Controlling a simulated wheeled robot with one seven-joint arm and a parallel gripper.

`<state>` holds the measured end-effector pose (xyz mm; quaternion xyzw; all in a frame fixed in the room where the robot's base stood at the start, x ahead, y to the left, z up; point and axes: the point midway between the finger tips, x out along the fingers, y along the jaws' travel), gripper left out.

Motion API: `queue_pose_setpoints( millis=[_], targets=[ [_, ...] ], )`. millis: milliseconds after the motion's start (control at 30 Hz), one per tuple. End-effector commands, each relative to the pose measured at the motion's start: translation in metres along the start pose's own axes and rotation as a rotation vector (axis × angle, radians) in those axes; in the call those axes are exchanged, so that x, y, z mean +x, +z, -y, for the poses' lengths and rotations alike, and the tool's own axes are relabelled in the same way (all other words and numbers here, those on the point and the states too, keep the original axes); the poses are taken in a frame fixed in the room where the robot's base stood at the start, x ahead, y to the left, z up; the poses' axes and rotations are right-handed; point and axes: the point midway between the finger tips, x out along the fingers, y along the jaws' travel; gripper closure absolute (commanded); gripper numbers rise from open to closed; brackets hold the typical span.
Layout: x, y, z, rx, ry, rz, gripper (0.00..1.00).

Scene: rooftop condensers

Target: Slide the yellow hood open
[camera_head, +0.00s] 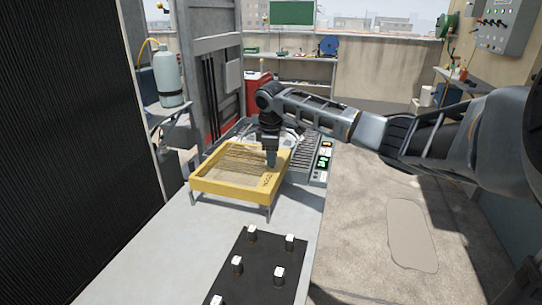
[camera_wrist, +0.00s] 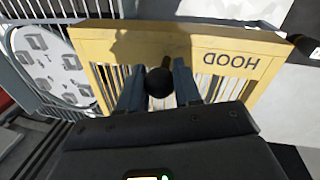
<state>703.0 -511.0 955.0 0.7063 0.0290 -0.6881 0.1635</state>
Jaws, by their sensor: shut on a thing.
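The yellow hood (camera_head: 228,192) is a shallow slatted frame on thin legs, over the near part of a grey machine on the bench. In the wrist view the hood (camera_wrist: 200,45) fills the upper middle, with the word HOOD upside down on its right side. My gripper (camera_head: 271,163) reaches down onto the hood's right part. In the wrist view my gripper (camera_wrist: 158,90) has its two blue-grey fingers on either side of a round black knob (camera_wrist: 159,82), shut on it. The knob's base and the hood's rails are hidden.
A grey machine bed (camera_head: 304,150) with a lit panel (camera_head: 323,163) lies behind and right of the hood. A round white plate (camera_wrist: 48,65) with grey blocks shows beside it. A black mat (camera_head: 258,262) with several white-topped pegs lies in front. A dark ribbed panel (camera_head: 75,130) stands left.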

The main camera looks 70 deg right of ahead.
Motion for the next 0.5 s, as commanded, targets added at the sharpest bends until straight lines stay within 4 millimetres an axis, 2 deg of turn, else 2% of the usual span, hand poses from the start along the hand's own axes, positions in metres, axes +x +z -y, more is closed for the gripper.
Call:
queue_pose_setpoints(
  millis=[433, 467, 500],
  targets=[
    [-0.0001, 0.0007, -0.0006, 0.0, 0.0, 0.002, 1.0],
    [-0.0001, 0.0006, -0.0006, 0.0, 0.0, 0.002, 0.64],
    [-0.0001, 0.0006, -0.0006, 0.0, 0.0, 0.002, 0.6]
  ],
)
